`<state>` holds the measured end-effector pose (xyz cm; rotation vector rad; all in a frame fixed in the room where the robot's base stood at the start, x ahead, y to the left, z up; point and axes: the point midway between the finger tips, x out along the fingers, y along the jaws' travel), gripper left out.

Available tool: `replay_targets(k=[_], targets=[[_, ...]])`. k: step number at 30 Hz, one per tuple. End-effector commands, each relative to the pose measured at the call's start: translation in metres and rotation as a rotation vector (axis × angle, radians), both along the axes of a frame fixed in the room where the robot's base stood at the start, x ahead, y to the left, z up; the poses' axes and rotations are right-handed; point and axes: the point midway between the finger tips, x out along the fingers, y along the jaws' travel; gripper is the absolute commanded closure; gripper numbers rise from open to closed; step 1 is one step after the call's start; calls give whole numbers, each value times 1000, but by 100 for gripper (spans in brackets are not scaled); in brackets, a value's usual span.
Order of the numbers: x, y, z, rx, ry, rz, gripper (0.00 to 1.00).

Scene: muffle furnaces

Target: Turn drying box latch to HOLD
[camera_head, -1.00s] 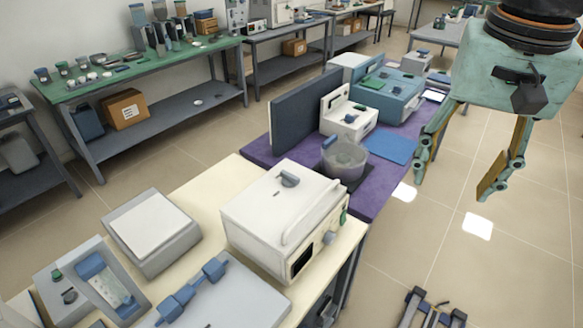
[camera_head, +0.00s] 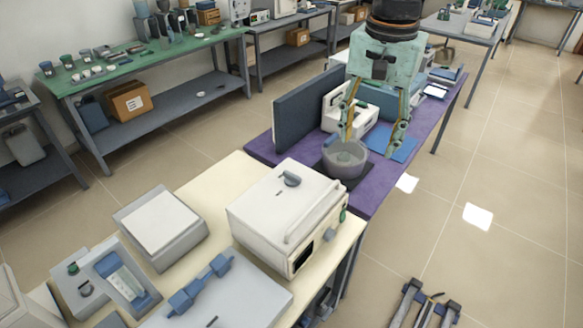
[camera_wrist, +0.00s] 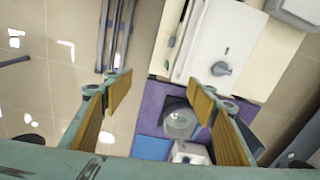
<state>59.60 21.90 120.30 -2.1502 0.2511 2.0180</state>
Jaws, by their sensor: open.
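The white drying box (camera_head: 265,215) stands on the cream bench, with a blue-grey latch knob (camera_head: 291,179) on its top. The box also shows in the wrist view (camera_wrist: 235,35), upper right of centre, with its knob (camera_wrist: 221,68) turned to one side. Any HOLD marking is too small to read. My gripper (camera_head: 368,145) is open and empty, fingers pointing down, above the purple bench section beyond the box. In the wrist view my open gripper (camera_wrist: 160,98) has its fingers well apart. It is clear of the knob.
A grey scale-like device (camera_head: 160,225) is left of the box. Open floor lies to the right.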

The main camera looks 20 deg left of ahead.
Motion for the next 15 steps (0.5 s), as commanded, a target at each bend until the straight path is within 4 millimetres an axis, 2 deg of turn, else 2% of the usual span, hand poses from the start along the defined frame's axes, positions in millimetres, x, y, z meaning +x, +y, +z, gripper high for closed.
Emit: replay_targets(k=[15], targets=[[48,95,-31,5,34,-64,48]])
